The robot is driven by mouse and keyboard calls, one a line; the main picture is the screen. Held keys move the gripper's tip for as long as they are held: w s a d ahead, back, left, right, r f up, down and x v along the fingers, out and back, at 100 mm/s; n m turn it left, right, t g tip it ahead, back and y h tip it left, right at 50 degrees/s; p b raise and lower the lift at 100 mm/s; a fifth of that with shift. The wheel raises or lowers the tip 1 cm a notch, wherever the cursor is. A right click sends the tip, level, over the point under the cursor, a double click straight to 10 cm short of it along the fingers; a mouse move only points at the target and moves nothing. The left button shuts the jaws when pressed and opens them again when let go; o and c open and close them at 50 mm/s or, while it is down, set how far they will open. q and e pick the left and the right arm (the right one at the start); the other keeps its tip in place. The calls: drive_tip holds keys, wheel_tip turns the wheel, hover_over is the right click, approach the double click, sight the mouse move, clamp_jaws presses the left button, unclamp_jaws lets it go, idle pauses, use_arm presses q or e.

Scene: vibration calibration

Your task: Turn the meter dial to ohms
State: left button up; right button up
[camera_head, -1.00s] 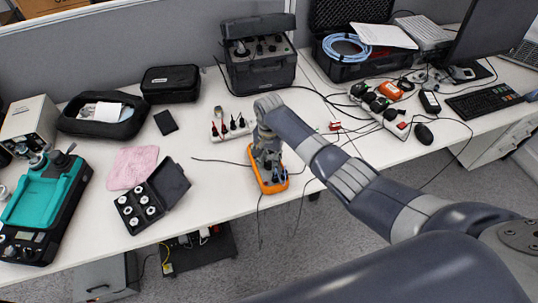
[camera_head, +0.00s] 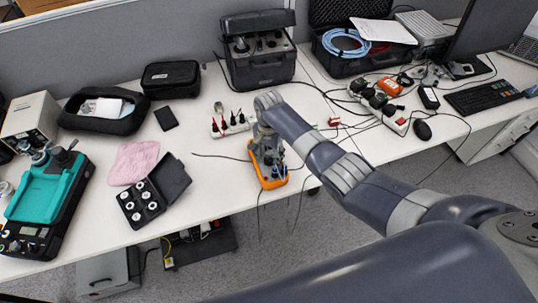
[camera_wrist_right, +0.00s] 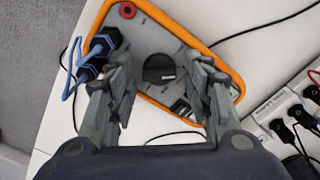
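The meter (camera_head: 270,181) is an orange-rimmed grey device lying on the white table near its front edge. My right gripper (camera_head: 266,146) is above it and hides much of its face in the head view. In the right wrist view the meter's orange rim (camera_wrist_right: 175,30) frames a grey face with a round black dial (camera_wrist_right: 159,69). The fingers of my right gripper (camera_wrist_right: 161,88) are open, one on each side of the dial. I cannot tell whether they touch it. Blue-and-black plugs (camera_wrist_right: 97,50) sit at the meter's left end in that view. My left gripper is out of view.
A white power strip (camera_head: 230,127) with plugs stands behind the meter, and another strip (camera_head: 385,107) lies to the right. Thin black leads run beside the meter and over the table edge. A black case with round weights (camera_head: 143,201) lies to the left.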

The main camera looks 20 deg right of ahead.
sight(269, 157)
drive_tip(key=shift+r, duration=0.1)
wheel_tip(269, 157, up, 12)
idle(0.7)
